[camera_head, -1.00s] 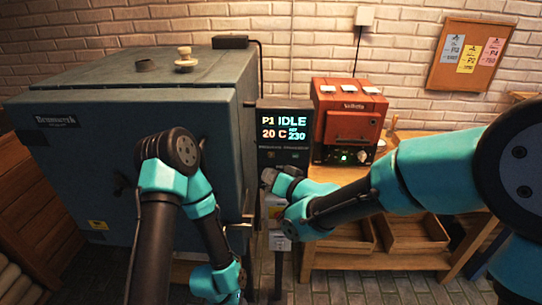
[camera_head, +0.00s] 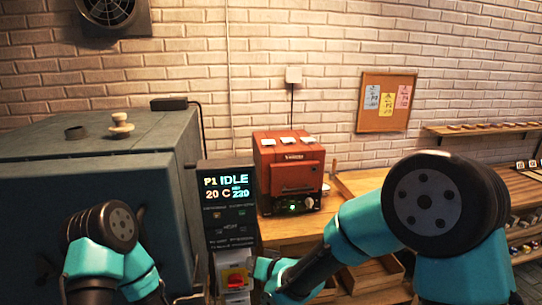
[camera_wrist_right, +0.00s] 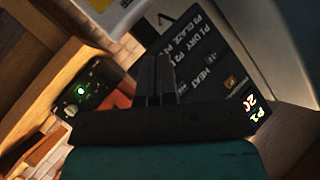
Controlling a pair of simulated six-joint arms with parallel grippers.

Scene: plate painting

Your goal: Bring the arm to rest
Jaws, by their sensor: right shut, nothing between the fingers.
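My right arm (camera_head: 365,228) comes in from the right, teal and black, and reaches toward the lower part of the control panel (camera_head: 227,210). The panel's display reads P1 IDLE and 20 C. In the right wrist view my right gripper (camera_wrist_right: 154,78) is shut and empty, its dark fingers side by side in front of the panel, whose labels (camera_wrist_right: 205,60) show at a tilt. I cannot tell whether the fingertips touch it. My left arm (camera_head: 105,250) shows at the lower left; its gripper is out of view.
The large grey kiln (camera_head: 90,170) fills the left side. A red switch on a yellow plate (camera_head: 235,279) sits below the panel. A small red oven (camera_head: 288,172) stands on the wooden bench (camera_head: 285,233). A shelf (camera_head: 490,129) is at the right.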

